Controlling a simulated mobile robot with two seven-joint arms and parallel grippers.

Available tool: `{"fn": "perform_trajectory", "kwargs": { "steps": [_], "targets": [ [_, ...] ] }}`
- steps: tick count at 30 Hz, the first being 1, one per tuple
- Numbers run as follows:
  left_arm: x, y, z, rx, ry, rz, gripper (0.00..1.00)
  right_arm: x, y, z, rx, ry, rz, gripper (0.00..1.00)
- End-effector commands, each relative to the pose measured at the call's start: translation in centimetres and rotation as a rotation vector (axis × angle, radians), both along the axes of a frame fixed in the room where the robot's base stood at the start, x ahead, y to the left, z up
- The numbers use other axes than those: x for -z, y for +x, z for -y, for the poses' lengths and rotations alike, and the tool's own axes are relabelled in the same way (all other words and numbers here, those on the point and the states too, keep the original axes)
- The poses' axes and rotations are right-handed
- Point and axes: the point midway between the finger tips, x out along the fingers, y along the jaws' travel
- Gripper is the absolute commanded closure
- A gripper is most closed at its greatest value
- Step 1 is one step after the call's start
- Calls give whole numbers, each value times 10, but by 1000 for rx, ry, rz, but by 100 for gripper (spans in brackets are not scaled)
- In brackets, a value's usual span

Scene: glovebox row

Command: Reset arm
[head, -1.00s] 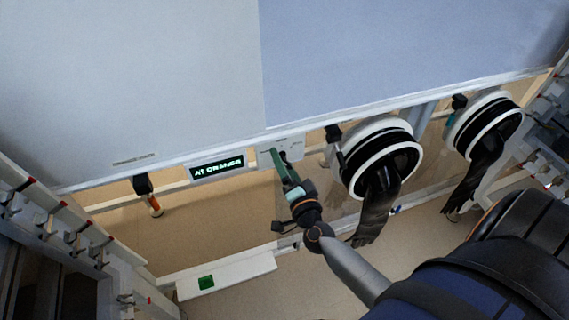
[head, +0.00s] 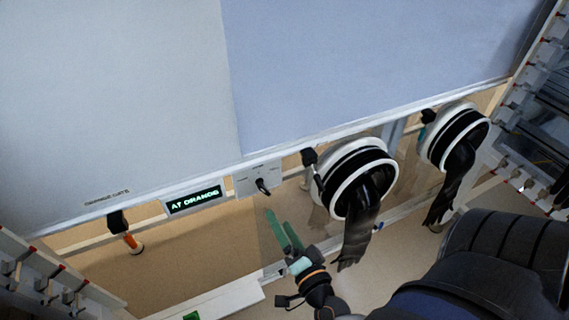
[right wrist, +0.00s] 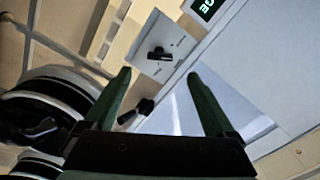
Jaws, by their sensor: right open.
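My right gripper (head: 278,220) has green fingers and is open and empty. In the head view it is below the white switch panel (head: 244,182), apart from it. The panel carries a black rotary knob (head: 263,187). In the right wrist view, the open fingers (right wrist: 159,73) point toward the panel (right wrist: 172,45) and its black knob (right wrist: 160,54), with nothing between them. My left gripper is not in view.
A display (head: 195,200) reading "AT ORANGE" is left of the panel. Two glove ports (head: 358,176) (head: 455,135) with hanging black gloves are to the right. An orange-handled part (head: 131,243) hangs at left. Floor below the panel is clear.

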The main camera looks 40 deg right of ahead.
Motion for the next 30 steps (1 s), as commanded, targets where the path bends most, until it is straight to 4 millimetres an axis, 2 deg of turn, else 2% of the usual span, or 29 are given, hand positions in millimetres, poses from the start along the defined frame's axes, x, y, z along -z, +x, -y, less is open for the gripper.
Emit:
{"fn": "perform_trajectory", "kwargs": {
  "steps": [6,23,26,30],
  "targets": [
    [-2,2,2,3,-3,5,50,0,-10,-3,-1,-1,0,10],
    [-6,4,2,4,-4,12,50,-1,-10,-6,-15,-12,-6,10],
    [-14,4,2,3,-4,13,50,-5,-9,-22,-92,-79,-39,10],
    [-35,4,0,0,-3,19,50,-1,-14,-67,-315,-293,-161,10]
  ]
}}
